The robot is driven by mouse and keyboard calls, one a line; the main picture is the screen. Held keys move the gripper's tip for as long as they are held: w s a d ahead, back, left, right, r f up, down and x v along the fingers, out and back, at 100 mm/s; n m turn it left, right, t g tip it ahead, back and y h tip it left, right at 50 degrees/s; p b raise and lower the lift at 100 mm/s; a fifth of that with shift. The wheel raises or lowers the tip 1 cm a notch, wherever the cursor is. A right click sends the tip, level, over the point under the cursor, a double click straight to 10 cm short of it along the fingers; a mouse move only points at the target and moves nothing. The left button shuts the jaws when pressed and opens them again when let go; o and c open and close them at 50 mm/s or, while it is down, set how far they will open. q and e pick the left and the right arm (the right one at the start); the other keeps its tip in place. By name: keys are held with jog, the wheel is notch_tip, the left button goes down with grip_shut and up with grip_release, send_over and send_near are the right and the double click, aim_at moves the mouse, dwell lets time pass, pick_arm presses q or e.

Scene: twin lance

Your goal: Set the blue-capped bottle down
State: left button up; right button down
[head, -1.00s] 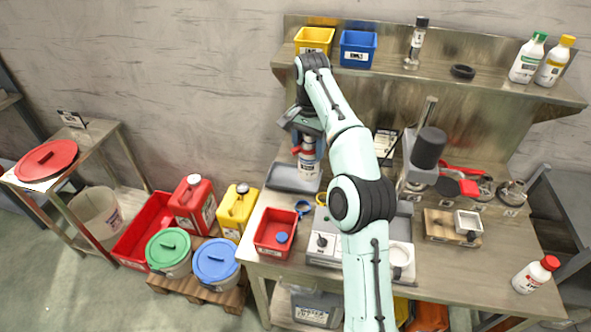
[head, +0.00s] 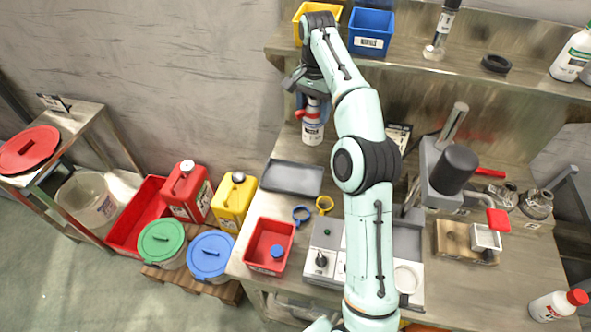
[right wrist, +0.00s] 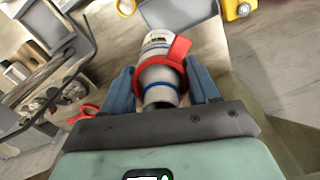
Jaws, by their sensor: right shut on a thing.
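My right gripper (head: 312,106) is shut on a bottle (head: 313,132) with a white, labelled lower body. The bottle hangs upright below the gripper, above the back of the workbench, beyond the grey tray (head: 293,177) in the head view. In the right wrist view the two blue fingers of the gripper (right wrist: 162,86) stand on either side of the bottle (right wrist: 157,45). A red collar with a tab and a thin blue band show on it. I cannot make out a blue cap. My left gripper is not in view.
The tray looks empty. A dark-headed stand (head: 453,170) is to the right. The shelf (head: 420,62) overhangs the back.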

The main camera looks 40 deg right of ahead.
aim_at(312, 132)
notch_tip(312, 132, down, 20)
jog(key=shift+r, duration=0.15)
dwell(0.3)
jog(key=shift+s+a, duration=0.1)
jog(key=shift+f, duration=0.2)
jog(key=shift+c, duration=1.3)
grip_release()
jog(key=shift+r, duration=0.15)
notch_tip(312, 132, up, 12)
jog(key=shift+r, duration=0.1)
